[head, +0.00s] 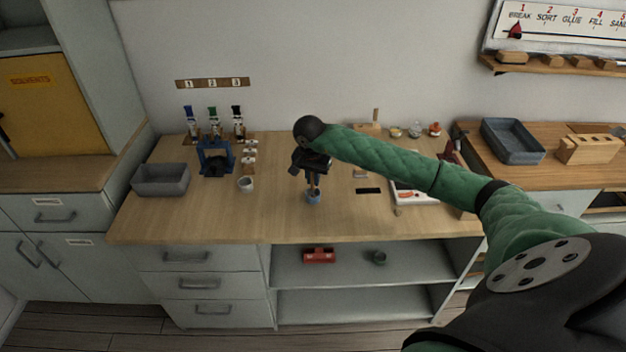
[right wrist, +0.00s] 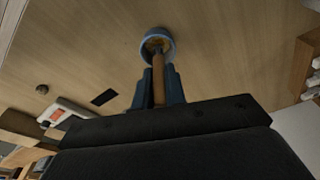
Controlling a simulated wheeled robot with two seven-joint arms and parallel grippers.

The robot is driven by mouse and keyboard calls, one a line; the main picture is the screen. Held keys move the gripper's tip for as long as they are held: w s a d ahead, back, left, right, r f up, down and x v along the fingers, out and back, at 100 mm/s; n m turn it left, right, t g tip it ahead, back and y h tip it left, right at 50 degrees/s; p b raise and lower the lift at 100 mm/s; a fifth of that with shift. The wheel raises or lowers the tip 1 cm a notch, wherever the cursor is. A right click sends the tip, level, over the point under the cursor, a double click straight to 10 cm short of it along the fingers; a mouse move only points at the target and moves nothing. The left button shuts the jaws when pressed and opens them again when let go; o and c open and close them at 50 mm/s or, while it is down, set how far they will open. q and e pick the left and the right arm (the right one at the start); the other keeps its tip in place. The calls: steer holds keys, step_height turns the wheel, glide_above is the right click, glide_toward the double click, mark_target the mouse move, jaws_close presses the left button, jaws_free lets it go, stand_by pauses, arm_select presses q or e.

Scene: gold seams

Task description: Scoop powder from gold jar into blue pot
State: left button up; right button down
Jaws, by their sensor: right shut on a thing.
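My right gripper (head: 314,177) is shut on a wooden-handled scoop (head: 313,190), which points down toward the blue pot (head: 313,199) on the table. In the right wrist view the scoop's handle (right wrist: 158,75) runs from between the fingers to the blue pot (right wrist: 148,36). Its tip is over or inside the pot's mouth, where something golden brown shows; I cannot tell whether it is powder or the scoop. Small jars (head: 416,131) stand at the back right of the table; I cannot tell which is the gold jar. My left gripper is not in view.
A grey bin (head: 161,180) and a blue stand (head: 214,160) are on the left of the table (head: 270,222). A white cup (head: 246,184) stands left of the pot. A dark flat strip (head: 368,191) and a white tray (head: 426,197) lie to the right. The front middle is clear.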

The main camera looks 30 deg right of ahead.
steer(key=shift+r, duration=1.8)
steer(key=shift+r+p, duration=0.55)
steer(key=shift+r, duration=0.9)
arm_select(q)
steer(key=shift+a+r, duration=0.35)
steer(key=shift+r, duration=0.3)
arm_select(e)
steer(key=shift+r, duration=1.05)
